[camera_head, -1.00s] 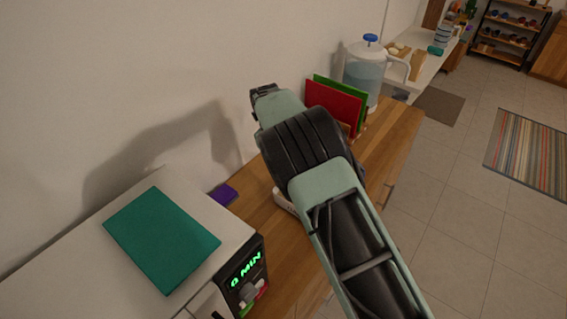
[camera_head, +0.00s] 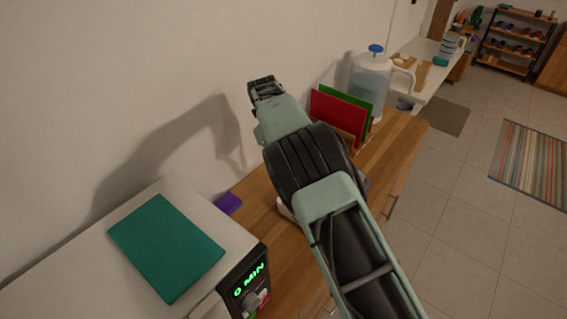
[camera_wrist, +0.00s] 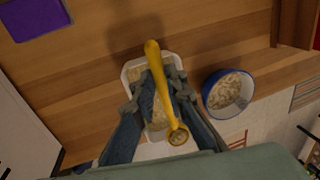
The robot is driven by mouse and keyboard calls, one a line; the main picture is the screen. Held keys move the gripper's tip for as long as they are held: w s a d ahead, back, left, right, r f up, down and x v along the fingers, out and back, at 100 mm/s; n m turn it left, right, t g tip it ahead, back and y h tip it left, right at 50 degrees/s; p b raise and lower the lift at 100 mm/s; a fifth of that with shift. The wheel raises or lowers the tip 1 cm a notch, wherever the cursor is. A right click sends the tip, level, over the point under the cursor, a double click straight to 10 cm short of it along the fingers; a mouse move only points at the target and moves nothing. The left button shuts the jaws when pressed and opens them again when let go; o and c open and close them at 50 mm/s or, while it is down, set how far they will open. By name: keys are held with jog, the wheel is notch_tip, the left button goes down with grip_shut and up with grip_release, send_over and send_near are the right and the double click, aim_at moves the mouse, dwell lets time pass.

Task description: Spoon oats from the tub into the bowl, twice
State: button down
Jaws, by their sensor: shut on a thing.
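My gripper (camera_wrist: 160,90) is shut on a yellow spoon (camera_wrist: 155,60) in the wrist view. The spoon's scoop end (camera_wrist: 179,137) points toward the bottom of the picture; I cannot tell for sure what it holds. Below the gripper is a white tub (camera_wrist: 131,68) with pale oats, partly hidden by the fingers and spoon. A blue-rimmed bowl (camera_wrist: 207,86) with some oats in it stands to the right of the tub.
A white appliance (camera_head: 215,235) with a teal book (camera_head: 165,245) on top stands at left. A purple item (camera_head: 228,203) lies by the wall. Red (camera_head: 335,115) and green boards (camera_head: 355,102) and a water jug (camera_head: 368,80) stand farther along the wooden counter (camera_head: 395,150).

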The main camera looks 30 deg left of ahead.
jog(key=w+d+r+n+y, duration=0.1)
jog(key=w+d+r+n, duration=0.15)
jog(key=d, duration=0.65)
jog(key=w+d+r+n, duration=0.1)
jog(key=w+d+n, duration=0.25)
jog(key=d, duration=0.55)
jog(key=w+d+r+n+y, duration=0.1)
jog(key=w+d+r+n, duration=0.15)
jog(key=d, duration=0.65)
jog(key=s+d+r+n, duration=0.1)
jog(key=s+d+n, duration=0.1)
jog(key=d, duration=0.6)
jog(key=s+d+r+n+g, duration=0.1)
jog(key=s+d+n, duration=0.2)
jog(key=d, duration=0.6)
jog(key=s+d+r+n+g+y, duration=0.1)
jog(key=s+d+n, duration=0.2)
jog(key=d+n, duration=0.2)
jog(key=d, duration=0.3)
jog(key=shift+s+d+r, duration=0.2)
jog(key=shift+d+r, duration=0.1)
jog(key=shift+r, duration=0.05)
jog(key=shift+w+n, duration=0.15)
jog(key=shift+n, duration=0.1)
